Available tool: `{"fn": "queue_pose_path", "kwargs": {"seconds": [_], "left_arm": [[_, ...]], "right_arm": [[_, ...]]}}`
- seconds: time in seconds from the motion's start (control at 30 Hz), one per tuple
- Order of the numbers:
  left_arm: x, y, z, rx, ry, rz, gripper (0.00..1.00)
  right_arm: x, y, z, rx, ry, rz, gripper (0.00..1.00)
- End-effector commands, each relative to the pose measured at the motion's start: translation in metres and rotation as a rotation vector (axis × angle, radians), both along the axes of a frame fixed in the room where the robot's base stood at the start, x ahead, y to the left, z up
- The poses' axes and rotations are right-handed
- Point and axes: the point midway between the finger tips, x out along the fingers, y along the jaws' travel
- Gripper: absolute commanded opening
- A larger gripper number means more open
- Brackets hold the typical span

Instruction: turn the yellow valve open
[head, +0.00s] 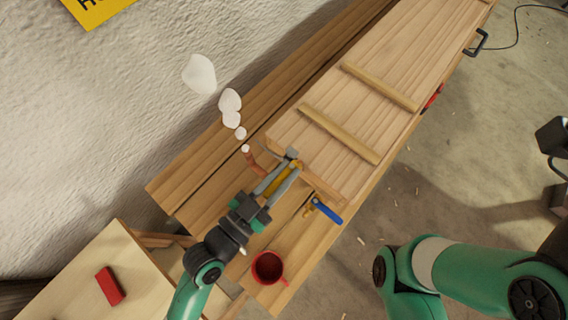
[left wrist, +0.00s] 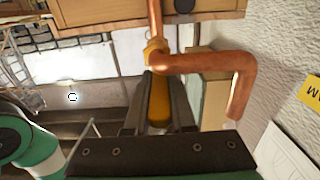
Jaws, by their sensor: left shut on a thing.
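The yellow valve's handle (head: 281,181) lies between the two fingers of my left gripper (head: 293,163), at the near end of the wooden box on the bench. In the left wrist view the yellow handle (left wrist: 158,103) sits between the fingers of my left gripper (left wrist: 161,82), which is shut on it. A copper pipe (left wrist: 232,66) leaves the valve body to the right and bends down. The pipe's open end (head: 248,156) shows in the head view with white puffs (head: 230,101) trailing from it. The fingers partly hide the valve body. My right gripper is not in view.
A blue-handled valve (head: 327,212) is close to the right of my left gripper. A red mug (head: 268,265) stands on the bench (head: 180,190) near its front end. A red block (head: 109,286) lies on a side table. A rough white wall runs along the left.

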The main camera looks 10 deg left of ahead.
Motion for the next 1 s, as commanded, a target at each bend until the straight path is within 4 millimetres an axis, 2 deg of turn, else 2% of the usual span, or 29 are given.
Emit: {"fn": "queue_pose_path", "kwargs": {"seconds": [0.43, 0.47, 0.6, 0.63, 1.0], "left_arm": [[0.0009, 0.0005, 0.0015, -0.002, -0.003, 0.001, 0.0], [0.0009, 0.0005, 0.0014, -0.002, -0.003, 0.001, 0.24], [0.0008, 0.0005, 0.001, -0.001, -0.003, 0.001, 0.49], [0.0008, 0.0005, 0.0009, -0.001, -0.002, 0.001, 0.53], [0.0007, 0.0004, 0.0, 0.0, 0.0, 0.001, 0.53]], "right_arm": [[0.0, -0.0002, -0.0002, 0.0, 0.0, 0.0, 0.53], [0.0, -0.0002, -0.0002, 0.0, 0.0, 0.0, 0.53], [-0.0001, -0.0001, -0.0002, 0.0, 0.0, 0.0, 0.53], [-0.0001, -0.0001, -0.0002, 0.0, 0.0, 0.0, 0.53], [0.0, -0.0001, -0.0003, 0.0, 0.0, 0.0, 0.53]]}}
